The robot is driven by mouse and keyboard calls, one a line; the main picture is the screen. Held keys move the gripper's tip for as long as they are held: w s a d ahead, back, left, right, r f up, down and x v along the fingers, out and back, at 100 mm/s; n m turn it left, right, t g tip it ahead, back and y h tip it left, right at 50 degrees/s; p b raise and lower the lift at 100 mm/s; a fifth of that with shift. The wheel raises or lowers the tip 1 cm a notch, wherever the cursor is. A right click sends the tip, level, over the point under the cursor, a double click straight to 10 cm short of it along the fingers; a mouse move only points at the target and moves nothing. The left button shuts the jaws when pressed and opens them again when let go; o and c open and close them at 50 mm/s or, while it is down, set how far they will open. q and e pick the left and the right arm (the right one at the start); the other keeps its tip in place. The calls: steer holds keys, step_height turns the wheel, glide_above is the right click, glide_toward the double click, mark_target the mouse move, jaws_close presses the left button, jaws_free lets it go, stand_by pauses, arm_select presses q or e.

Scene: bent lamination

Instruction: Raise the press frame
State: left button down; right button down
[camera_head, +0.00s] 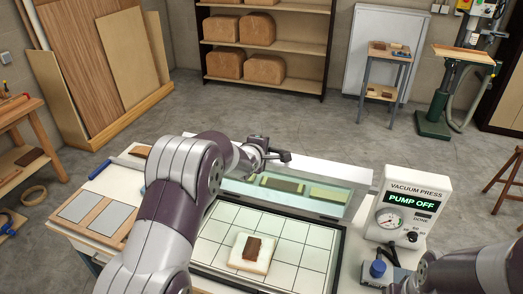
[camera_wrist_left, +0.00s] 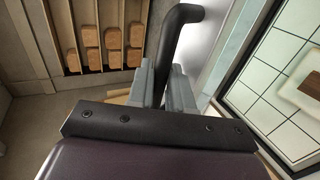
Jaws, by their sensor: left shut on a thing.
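The press frame (camera_head: 335,176) has a silver bar and a clear greenish panel, and stands tilted up at the back of the gridded press bed (camera_head: 210,252). My left gripper (camera_head: 270,153) is at its top edge. In the left wrist view, the left fingers (camera_wrist_left: 167,88) are closed on a black bent handle (camera_wrist_left: 184,18) beside the pale frame. On the bed lies a cream slab (camera_head: 264,265) with a brown piece (camera_head: 251,248) on it. Part of my right arm shows at the lower right, but its gripper is out of view.
The vacuum press control box (camera_head: 414,205) at the right reads PUMP OFF. Grey panels (camera_head: 81,206) lie on the table's left side, partly beside my left arm. Green blocks (camera_head: 282,184) show through the panel. Shelves (camera_head: 265,55) stand far back across clear floor.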

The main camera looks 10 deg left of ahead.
arm_select(q)
steer(key=shift+s+f, duration=0.1)
steer(key=shift+f, duration=0.2)
steer(key=c, duration=1.2)
jaws_free()
steer(key=b+v, duration=0.3)
steer(key=v, duration=0.9)
steer(key=shift+s+a+r+b, duration=0.1)
steer(key=shift+r+b, duration=0.2)
steer(key=shift+b, duration=0.05)
